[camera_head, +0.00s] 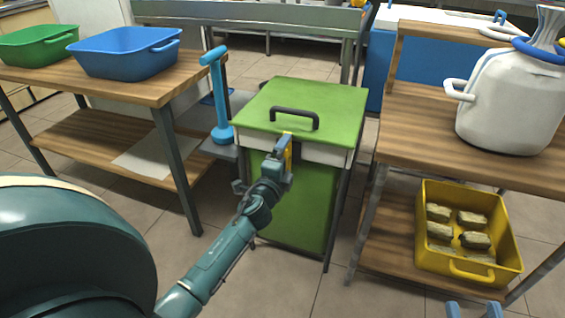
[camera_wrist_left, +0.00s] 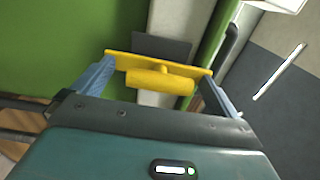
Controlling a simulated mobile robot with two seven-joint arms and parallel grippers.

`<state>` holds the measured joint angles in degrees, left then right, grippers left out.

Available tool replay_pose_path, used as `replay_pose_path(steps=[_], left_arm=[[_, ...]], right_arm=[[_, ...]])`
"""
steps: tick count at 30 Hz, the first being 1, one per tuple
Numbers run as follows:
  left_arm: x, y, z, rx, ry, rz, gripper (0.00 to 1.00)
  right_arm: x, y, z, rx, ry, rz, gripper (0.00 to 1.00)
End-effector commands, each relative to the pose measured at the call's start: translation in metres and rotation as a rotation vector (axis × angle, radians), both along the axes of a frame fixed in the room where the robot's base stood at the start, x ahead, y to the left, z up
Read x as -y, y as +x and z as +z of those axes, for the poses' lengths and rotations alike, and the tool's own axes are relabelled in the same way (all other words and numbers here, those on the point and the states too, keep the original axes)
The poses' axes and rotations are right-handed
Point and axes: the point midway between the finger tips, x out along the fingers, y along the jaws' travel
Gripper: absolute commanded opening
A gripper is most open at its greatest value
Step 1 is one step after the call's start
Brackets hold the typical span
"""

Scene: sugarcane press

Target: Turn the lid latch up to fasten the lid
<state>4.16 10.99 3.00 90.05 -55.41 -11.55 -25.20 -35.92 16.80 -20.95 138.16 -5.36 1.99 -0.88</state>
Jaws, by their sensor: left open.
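The green press (camera_head: 295,205) stands in the middle with its green lid (camera_head: 310,98) lying flat on top. The lid has a dark handle (camera_head: 294,116). The yellow lid latch (camera_head: 288,150) is on the front of the press, just below the lid's front edge, partly hidden by my left gripper (camera_head: 281,170). In the left wrist view the latch (camera_wrist_left: 160,80) shows as a yellow plate with a rounded grip, lying between the fingers of my left gripper (camera_wrist_left: 152,88). Those fingers are spread apart. My right gripper (camera_head: 473,311) shows only two separated blue fingertips at the bottom edge.
A blue press lever (camera_head: 217,95) stands left of the press. A wooden table (camera_head: 95,80) holds a blue basin (camera_head: 122,52) and a green basin (camera_head: 35,45). On the right rack are a white can (camera_head: 512,100) and, lower, a yellow crate (camera_head: 425,225) with several pressed pieces.

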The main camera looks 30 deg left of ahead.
Motion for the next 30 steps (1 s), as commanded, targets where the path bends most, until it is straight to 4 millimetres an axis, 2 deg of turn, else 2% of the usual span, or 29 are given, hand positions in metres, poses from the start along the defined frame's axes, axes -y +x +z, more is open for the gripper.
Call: replay_pose_path(steps=[5, 10, 18, 24, 30], left_arm=[[0.004, -0.017, -0.001, -0.002, -0.003, 0.000, 0.99], [0.013, -0.053, -0.001, -0.003, -0.004, 0.001, 0.99], [0.025, -0.106, -0.001, -0.002, 0.000, 0.001, 0.99], [0.030, -0.125, -0.001, 0.000, 0.000, 0.000, 0.99], [0.031, -0.127, 0.001, 0.002, 0.001, 0.000, 0.99]], right_arm=[[0.000, 0.000, 0.003, 0.003, -0.004, -0.001, 0.38], [0.000, 0.000, 0.005, 0.007, -0.011, -0.002, 0.38], [0.001, -0.001, -0.007, -0.014, -0.018, -0.005, 0.38], [0.001, -0.001, -0.006, -0.014, -0.009, -0.004, 0.38], [0.001, 0.000, 0.004, 0.007, -0.002, -0.003, 0.38]])
